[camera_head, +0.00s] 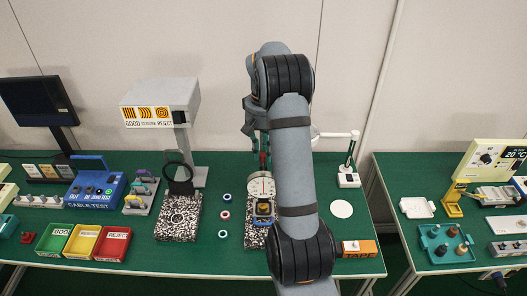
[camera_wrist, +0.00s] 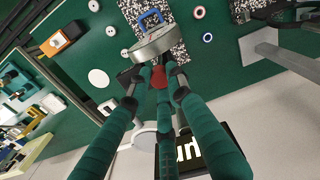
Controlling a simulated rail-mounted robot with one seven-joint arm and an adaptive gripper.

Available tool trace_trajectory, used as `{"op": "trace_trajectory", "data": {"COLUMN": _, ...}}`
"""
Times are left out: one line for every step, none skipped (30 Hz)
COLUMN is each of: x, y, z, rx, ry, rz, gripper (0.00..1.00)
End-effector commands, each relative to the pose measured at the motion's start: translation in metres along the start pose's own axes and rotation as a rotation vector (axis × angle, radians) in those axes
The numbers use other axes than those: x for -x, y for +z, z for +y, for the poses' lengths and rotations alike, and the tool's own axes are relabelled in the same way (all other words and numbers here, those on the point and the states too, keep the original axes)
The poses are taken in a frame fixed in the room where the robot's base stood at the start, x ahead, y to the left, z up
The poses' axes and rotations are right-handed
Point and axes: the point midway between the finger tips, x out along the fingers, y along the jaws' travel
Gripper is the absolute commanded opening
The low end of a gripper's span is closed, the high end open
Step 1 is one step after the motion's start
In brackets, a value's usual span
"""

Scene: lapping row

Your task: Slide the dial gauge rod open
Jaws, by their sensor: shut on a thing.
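The dial gauge (camera_head: 262,186) has a round pale face and stands over a speckled granite plate (camera_head: 253,236). In the wrist view the gauge (camera_wrist: 152,44) shows as a grey disc seen from its rim. My gripper (camera_head: 264,158) reaches down just behind the gauge, partly hidden by my arm. In the wrist view its green fingers (camera_wrist: 160,80) close around a red part (camera_wrist: 158,77) beside the gauge, which I take to be the end of the dial gauge rod. The fingers and the gauge hide most of the rod, so how far it is out cannot be told.
A blue-framed piece (camera_head: 264,211) sits on the plate below the gauge. Small rings (camera_head: 225,215) lie to the left, then a second speckled plate (camera_head: 181,218) with a black ring stand. A white lamp (camera_head: 348,178) and white disc (camera_head: 341,209) are at right, with an orange box (camera_head: 358,249) in front.

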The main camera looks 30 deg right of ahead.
Motion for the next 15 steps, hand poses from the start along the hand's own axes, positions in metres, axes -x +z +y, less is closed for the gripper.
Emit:
{"op": "trace_trajectory", "data": {"x": 0.0001, "y": 0.0001, "z": 0.0, "rx": 0.0, "ry": 0.0, "rz": 0.0, "gripper": 0.06}}
{"op": "trace_trajectory", "data": {"x": 0.0001, "y": 0.0001, "z": 0.0, "rx": 0.0, "ry": 0.0, "rz": 0.0, "gripper": 0.04}}
{"op": "trace_trajectory", "data": {"x": 0.0001, "y": 0.0001, "z": 0.0, "rx": 0.0, "ry": 0.0, "rz": 0.0, "gripper": 0.02}}
{"op": "trace_trajectory", "data": {"x": 0.0001, "y": 0.0001, "z": 0.0, "rx": 0.0, "ry": 0.0, "rz": 0.0, "gripper": 0.0}}
{"op": "trace_trajectory", "data": {"x": 0.0001, "y": 0.0001, "z": 0.0, "rx": 0.0, "ry": 0.0, "rz": 0.0, "gripper": 0.0}}
{"op": "trace_trajectory", "data": {"x": 0.0001, "y": 0.0001, "z": 0.0, "rx": 0.0, "ry": 0.0, "rz": 0.0, "gripper": 0.0}}
{"op": "trace_trajectory", "data": {"x": 0.0001, "y": 0.0001, "z": 0.0, "rx": 0.0, "ry": 0.0, "rz": 0.0, "gripper": 0.0}}
{"op": "trace_trajectory", "data": {"x": 0.0001, "y": 0.0001, "z": 0.0, "rx": 0.0, "ry": 0.0, "rz": 0.0, "gripper": 0.0}}
{"op": "trace_trajectory", "data": {"x": 0.0001, "y": 0.0001, "z": 0.0, "rx": 0.0, "ry": 0.0, "rz": 0.0, "gripper": 0.0}}
{"op": "trace_trajectory", "data": {"x": 0.0001, "y": 0.0001, "z": 0.0, "rx": 0.0, "ry": 0.0, "rz": 0.0, "gripper": 0.0}}
{"op": "trace_trajectory", "data": {"x": 0.0001, "y": 0.0001, "z": 0.0, "rx": 0.0, "ry": 0.0, "rz": 0.0, "gripper": 0.0}}
{"op": "trace_trajectory", "data": {"x": 0.0001, "y": 0.0001, "z": 0.0, "rx": 0.0, "ry": 0.0, "rz": 0.0, "gripper": 0.0}}
{"op": "trace_trajectory", "data": {"x": 0.0001, "y": 0.0001, "z": 0.0, "rx": 0.0, "ry": 0.0, "rz": 0.0, "gripper": 0.0}}
{"op": "trace_trajectory", "data": {"x": 0.0002, "y": 0.0001, "z": 0.0, "rx": 0.0, "ry": 0.0, "rz": 0.0, "gripper": 0.0}}
{"op": "trace_trajectory", "data": {"x": 0.0002, "y": 0.0001, "z": 0.0, "rx": 0.0, "ry": 0.0, "rz": 0.0, "gripper": 0.0}}
